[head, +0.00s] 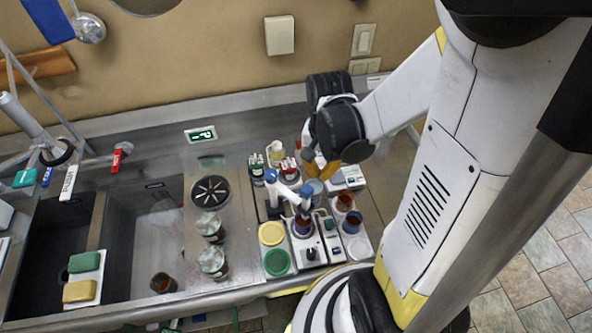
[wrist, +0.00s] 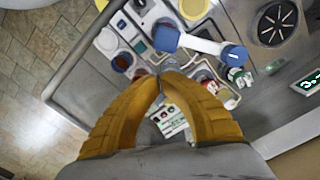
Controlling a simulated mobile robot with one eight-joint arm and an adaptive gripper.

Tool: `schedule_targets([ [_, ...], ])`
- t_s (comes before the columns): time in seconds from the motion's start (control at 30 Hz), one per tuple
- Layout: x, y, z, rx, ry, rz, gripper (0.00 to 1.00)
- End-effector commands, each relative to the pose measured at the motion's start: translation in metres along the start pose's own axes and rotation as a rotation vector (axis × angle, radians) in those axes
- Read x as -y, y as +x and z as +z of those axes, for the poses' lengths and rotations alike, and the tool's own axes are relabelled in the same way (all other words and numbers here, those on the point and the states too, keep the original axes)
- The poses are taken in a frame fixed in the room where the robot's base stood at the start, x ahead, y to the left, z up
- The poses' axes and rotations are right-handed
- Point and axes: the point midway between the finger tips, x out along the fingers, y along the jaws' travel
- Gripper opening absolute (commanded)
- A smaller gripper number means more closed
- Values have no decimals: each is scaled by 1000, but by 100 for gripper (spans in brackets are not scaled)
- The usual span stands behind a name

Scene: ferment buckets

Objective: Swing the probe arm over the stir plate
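The probe arm (head: 288,190) is a white link with blue ends, standing among the lab items on the counter. It also shows in the wrist view (wrist: 200,44), just beyond my fingertips. In the head view its front blue end overlaps the top of a beaker of dark red-brown liquid (head: 302,227) on the white stir plate (head: 308,252); I cannot tell whether it is centred over it. My gripper (head: 317,176) is behind and right of the arm's front end. Its yellow fingers meet at the tips in the wrist view (wrist: 160,77), with nothing visible held and a visible gap to the arm.
A tray with two cups of dark liquid (head: 345,200) stands right of the stir plate. Yellow (head: 271,233) and green (head: 277,262) round lids lie to its left. Small bottles (head: 256,164) stand behind. Jars (head: 212,262) and a sink (head: 150,235) are further left.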

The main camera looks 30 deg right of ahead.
Motion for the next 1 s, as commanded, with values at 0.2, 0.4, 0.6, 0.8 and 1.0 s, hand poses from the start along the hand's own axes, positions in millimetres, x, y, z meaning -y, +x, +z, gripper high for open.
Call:
schedule_targets([
  [0.2, 0, -21, 0, 0, 0, 0, 0],
  [0.4, 0, -39, 0, 0, 0, 0, 0],
  [0.6, 0, -55, 0, 0, 0, 0, 0],
  [0.8, 0, -57, 0, 0, 0, 0, 0],
  [1.0, 0, -57, 0, 0, 0, 0, 0],
])
